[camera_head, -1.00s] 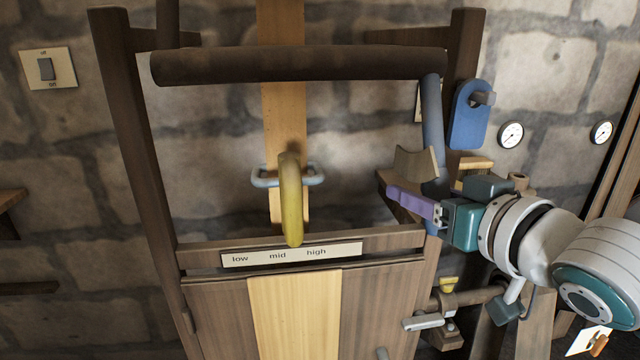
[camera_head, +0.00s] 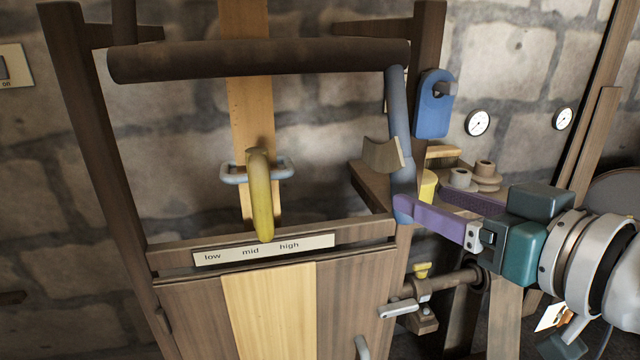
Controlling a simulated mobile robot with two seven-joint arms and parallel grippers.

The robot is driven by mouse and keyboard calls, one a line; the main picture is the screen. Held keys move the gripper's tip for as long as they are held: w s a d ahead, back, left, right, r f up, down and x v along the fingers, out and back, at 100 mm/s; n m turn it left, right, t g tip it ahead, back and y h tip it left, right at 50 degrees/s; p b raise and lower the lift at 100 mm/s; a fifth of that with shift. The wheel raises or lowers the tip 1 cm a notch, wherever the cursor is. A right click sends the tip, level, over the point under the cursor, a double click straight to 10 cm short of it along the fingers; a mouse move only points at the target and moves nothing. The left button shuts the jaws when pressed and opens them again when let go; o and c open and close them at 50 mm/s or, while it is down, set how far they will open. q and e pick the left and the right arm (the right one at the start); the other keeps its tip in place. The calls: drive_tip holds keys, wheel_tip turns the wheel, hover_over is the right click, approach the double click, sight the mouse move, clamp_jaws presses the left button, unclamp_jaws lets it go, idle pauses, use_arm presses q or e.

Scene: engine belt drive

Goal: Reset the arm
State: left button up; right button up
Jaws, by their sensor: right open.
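My right gripper (camera_head: 430,210) reaches in from the right, with purple fingers on a teal body. It is open and nothing shows between its fingers. Its fingertip overlaps the lower end of the blue bar (camera_head: 399,110) in the picture; I cannot tell whether they touch. My left gripper is not in view.
A wooden frame with a dark roller (camera_head: 260,62) stands ahead. A yellow lever (camera_head: 259,195) hangs above the low-mid-high label (camera_head: 263,250). A blue tag (camera_head: 434,103) hangs at the right post. A pipe valve (camera_head: 425,290) sits below my right gripper.

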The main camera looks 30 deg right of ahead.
drive_tip(key=shift+s+r, duration=0.15)
drive_tip(key=shift+s, duration=0.45)
drive_tip(key=s+a+f+n+g+p, duration=0.2)
drive_tip(key=s+a+f+g, duration=0.1)
drive_tip(key=s+a+g, duration=0.4)
drive_tip(key=s+a+f+n+g+p, duration=0.1)
drive_tip(key=s+a+f+g+p, duration=0.15)
drive_tip(key=s+g, duration=0.45)
wheel_tip(320, 180, up, 37)
drive_tip(key=s+t+p, duration=0.1)
drive_tip(key=t+p, duration=0.1)
drive_tip(key=p, duration=3.6)
drive_tip(key=shift+s+d+r+y, duration=0.15)
drive_tip(key=shift+s+d+y, duration=0.15)
drive_tip(key=shift+s+y, duration=0.1)
